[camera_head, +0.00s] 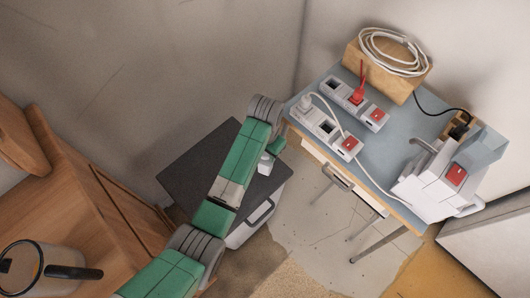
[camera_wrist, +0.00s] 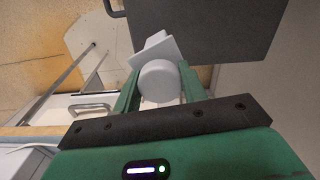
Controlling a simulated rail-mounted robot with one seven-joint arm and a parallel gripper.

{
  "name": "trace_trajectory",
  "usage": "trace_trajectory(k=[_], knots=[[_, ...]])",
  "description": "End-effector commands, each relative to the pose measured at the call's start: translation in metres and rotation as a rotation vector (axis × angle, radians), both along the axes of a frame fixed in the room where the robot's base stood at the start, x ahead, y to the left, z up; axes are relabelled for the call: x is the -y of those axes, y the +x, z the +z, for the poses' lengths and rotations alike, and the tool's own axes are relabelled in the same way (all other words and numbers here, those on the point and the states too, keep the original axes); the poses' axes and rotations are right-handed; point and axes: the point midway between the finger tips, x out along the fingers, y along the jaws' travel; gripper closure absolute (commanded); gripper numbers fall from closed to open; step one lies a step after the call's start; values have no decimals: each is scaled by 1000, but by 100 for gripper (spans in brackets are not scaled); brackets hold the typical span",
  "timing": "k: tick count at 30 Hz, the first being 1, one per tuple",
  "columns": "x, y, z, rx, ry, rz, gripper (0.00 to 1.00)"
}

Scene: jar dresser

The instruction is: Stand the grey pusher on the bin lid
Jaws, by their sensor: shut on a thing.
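The grey pusher (camera_wrist: 159,82) has a round knob and a flat square plate beyond it. My gripper (camera_wrist: 160,92) is shut on the pusher, with a green finger on each side of the knob. In the head view the pusher (camera_head: 265,164) shows as a small pale piece beside my arm, over the right part of the bin lid. The bin lid (camera_head: 188,178) is a dark grey flat slab, partly hidden by my arm. In the wrist view the lid (camera_wrist: 205,38) lies beyond the pusher. I cannot tell whether the pusher touches it.
The bin (camera_head: 248,228) has a pale body with a handle. To its right, a blue-topped dresser (camera_head: 385,150) carries power strips (camera_head: 325,130), a wooden block (camera_head: 375,75) with coiled cable and a white appliance (camera_head: 440,185). Wooden furniture (camera_head: 105,220) with a jar (camera_head: 35,268) stands left.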

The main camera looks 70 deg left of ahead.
Motion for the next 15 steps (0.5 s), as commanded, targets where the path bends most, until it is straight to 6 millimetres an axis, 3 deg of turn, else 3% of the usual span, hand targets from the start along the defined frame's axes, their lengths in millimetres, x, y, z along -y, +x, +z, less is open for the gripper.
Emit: trace_trajectory(k=[8,15], knots=[[-12,5,-2,1,1,0,94],[-14,6,-38,0,-1,1,94]])
